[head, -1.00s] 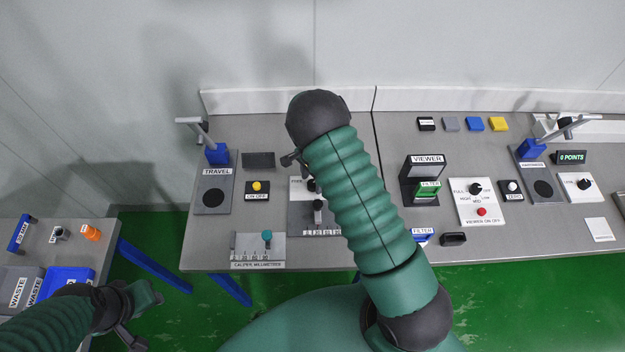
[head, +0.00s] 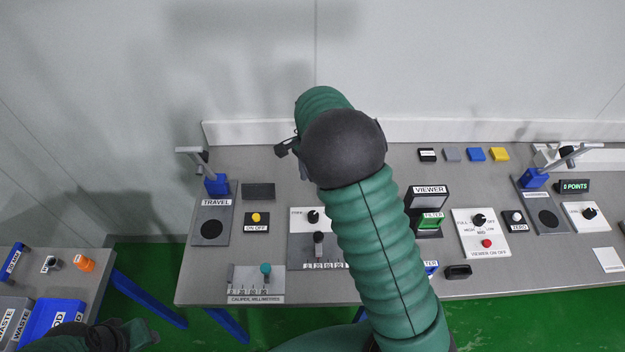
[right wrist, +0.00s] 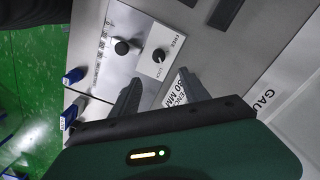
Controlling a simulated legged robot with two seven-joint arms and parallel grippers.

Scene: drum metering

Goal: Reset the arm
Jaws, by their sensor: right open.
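My right arm (head: 375,250) reaches up across the middle of the grey bench in the head view. Its black joint and green sleeve hide part of the bench. My right gripper (head: 288,148) shows only as a dark finger left of that joint. In the right wrist view, its two dark fingers (right wrist: 160,92) are apart with nothing between them, near a white plate with a black knob (right wrist: 158,55). My left gripper (head: 138,335) is at the bottom left edge, partly cut off, and its jaw opening cannot be made out.
The bench holds a TRAVEL plate (head: 212,222), a caliper plate (head: 256,290), a sliding-knob panel (head: 305,250), a VIEWER box (head: 428,198) and a yellow button (head: 256,218). A side table at left holds a blue bin (head: 58,315) and orange part (head: 85,264). Wall behind.

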